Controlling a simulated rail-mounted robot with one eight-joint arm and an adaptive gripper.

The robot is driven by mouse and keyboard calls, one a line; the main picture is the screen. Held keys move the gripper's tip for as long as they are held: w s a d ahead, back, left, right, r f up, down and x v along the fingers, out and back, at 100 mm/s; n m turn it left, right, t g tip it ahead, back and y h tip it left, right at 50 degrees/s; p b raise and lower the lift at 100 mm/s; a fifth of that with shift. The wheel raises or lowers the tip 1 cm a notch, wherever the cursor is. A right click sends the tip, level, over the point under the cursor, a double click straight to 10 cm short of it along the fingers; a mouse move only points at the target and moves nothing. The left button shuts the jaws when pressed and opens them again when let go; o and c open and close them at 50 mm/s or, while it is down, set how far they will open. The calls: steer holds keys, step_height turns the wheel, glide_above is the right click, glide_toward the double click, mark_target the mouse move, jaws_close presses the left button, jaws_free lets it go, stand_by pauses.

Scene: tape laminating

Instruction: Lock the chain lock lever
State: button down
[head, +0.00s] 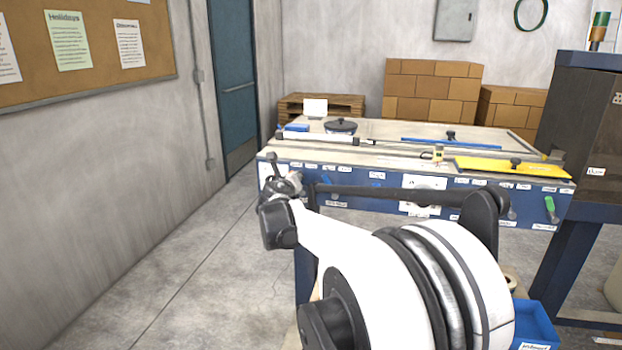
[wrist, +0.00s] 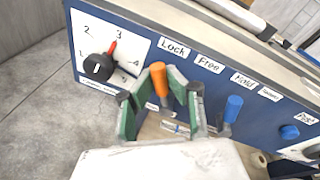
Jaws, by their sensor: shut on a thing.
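The chain lock lever appears to be the orange-handled lever (wrist: 159,78) on the blue front panel in the wrist view. Its handle stands just below and left of the "Lock" label (wrist: 174,48), with the "Free" label (wrist: 208,64) further right. My gripper (wrist: 166,92), with green-padded fingers, is shut around the orange handle. The lever's lower part and pivot are mostly hidden by the fingers. In the head view my wrist is at the left end of the table's front panel, and the orange lever cannot be made out.
A black dial knob with a red pointer (wrist: 97,67) is left of the lever. A blue lever (wrist: 232,106) stands close right, under "Hold". The table (head: 380,130) carries a yellow strip (head: 500,166) and blue bar. Free floor lies left of the table.

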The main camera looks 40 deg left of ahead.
stand_by(0.3)
steer(key=c, duration=1.7)
jaws_free()
steer(key=shift+s+d, duration=0.1)
steer(key=v, duration=1.1)
steer(key=shift+s+d+r, duration=0.1)
steer(key=shift+s+d, duration=0.1)
steer(key=shift+s, duration=0.1)
